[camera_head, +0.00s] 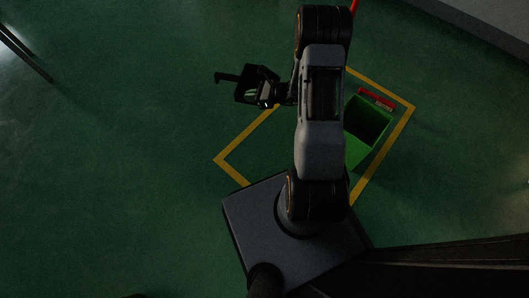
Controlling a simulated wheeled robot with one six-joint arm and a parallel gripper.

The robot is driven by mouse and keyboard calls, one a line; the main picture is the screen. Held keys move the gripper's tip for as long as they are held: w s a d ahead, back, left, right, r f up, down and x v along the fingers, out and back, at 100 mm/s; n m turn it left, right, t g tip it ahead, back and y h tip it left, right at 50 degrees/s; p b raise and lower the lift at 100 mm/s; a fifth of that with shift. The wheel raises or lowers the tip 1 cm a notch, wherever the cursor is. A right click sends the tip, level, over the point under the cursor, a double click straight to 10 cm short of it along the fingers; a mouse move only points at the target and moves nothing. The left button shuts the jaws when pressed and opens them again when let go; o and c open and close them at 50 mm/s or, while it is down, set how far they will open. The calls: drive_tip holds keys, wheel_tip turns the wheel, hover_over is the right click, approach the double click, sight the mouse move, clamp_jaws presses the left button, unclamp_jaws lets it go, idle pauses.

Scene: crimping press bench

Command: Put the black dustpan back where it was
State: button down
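The black dustpan (253,82) is left of my arm, with a thin stub, which looks like its handle, pointing left. My gripper (269,97) is at the dustpan's lower right side and appears shut on it. The dustpan seems to be held above the green floor, near the left edge of a yellow floor outline. The fingertips are dark against the dark dustpan, so the exact grip is hard to see.
A green bin (366,132) stands inside the yellow floor outline (235,143), right of my arm. A red-headed tool (377,98) is at the bin's back edge. A red pole (355,6) shows at the top.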

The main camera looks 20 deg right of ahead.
drive_tip(key=shift+m+t+h, duration=0.4)
drive_tip(key=shift+m+t, duration=0.1)
drive_tip(key=shift+m, duration=0.1)
drive_tip(key=shift+s+a+f+b, duration=0.1)
drive_tip(key=shift+s+f+b, duration=1.25)
drive_tip(key=shift+f, duration=4.85)
drive_tip(key=shift+s+d+f+b, duration=0.1)
drive_tip(key=shift+s+f+b, duration=1.25)
drive_tip(key=shift+f, duration=4.8)
drive_tip(key=shift+s+a+f+b, duration=0.1)
drive_tip(key=shift+s+f+b, duration=0.35)
drive_tip(key=shift+s+f, duration=3.8)
drive_tip(key=w+f, duration=0.4)
drive_tip(key=shift+f, duration=0.65)
drive_tip(key=c, duration=1.2)
unclamp_jaws()
drive_tip(key=shift+c, duration=0.2)
